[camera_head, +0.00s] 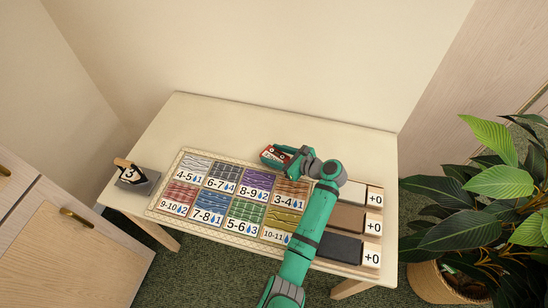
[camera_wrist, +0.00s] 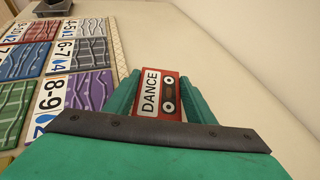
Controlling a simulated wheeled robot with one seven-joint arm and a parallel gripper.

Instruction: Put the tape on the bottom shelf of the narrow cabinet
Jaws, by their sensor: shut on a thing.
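The tape is a red cassette (camera_wrist: 171,88) with a white label reading "DANCE". It sits between the two green fingers of my gripper (camera_wrist: 160,82) in the wrist view, and the gripper is shut on it. In the head view the tape (camera_head: 272,155) shows as a small red patch at the end of my gripper (camera_head: 279,153), over the back middle of the table (camera_head: 225,119). I cannot tell whether it touches the tabletop. A pale wooden cabinet with brass handles (camera_head: 75,240) stands at the lower left, doors closed. I cannot tell whether it is the narrow cabinet; no shelf shows.
A board of coloured numbered tiles (camera_head: 225,160) lies just in front of my gripper. A grey box (camera_head: 138,181) sits at the table's left end. Dark and pale blocks (camera_head: 340,247) lie at the right. A potted plant (camera_head: 480,215) stands right of the table.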

